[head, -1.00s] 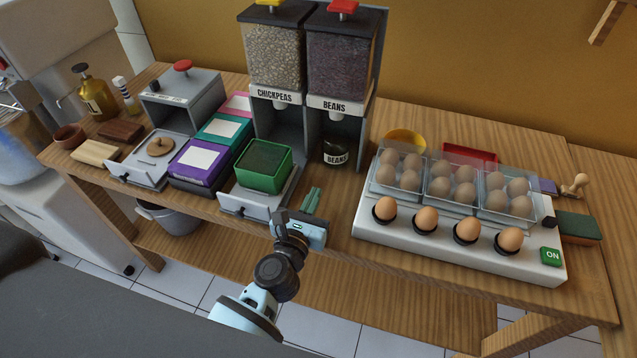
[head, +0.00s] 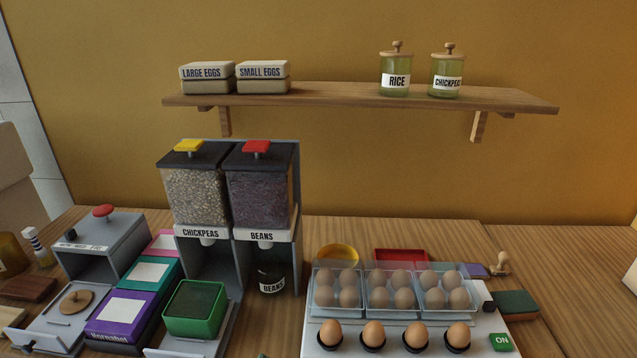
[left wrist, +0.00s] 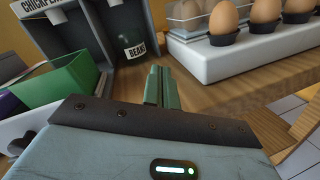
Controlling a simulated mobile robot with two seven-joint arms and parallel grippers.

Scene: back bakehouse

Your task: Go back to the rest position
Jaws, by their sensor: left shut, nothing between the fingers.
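My left gripper (left wrist: 158,88) shows in the left wrist view, its green fingers together with nothing between them. It is over the wooden bench, between the green box (left wrist: 58,72) on the left and the white egg tester base (left wrist: 240,52) on the right. In the head view only a small green piece of it may show at the bottom edge, next to the drawer. My right gripper is in neither view.
The chickpeas dispenser (head: 195,190) and beans dispenser (head: 260,190) stand on the bench (head: 450,235). The green box (head: 195,310) sits left of the egg tester. A wall shelf (head: 350,98) holds egg cartons and jars.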

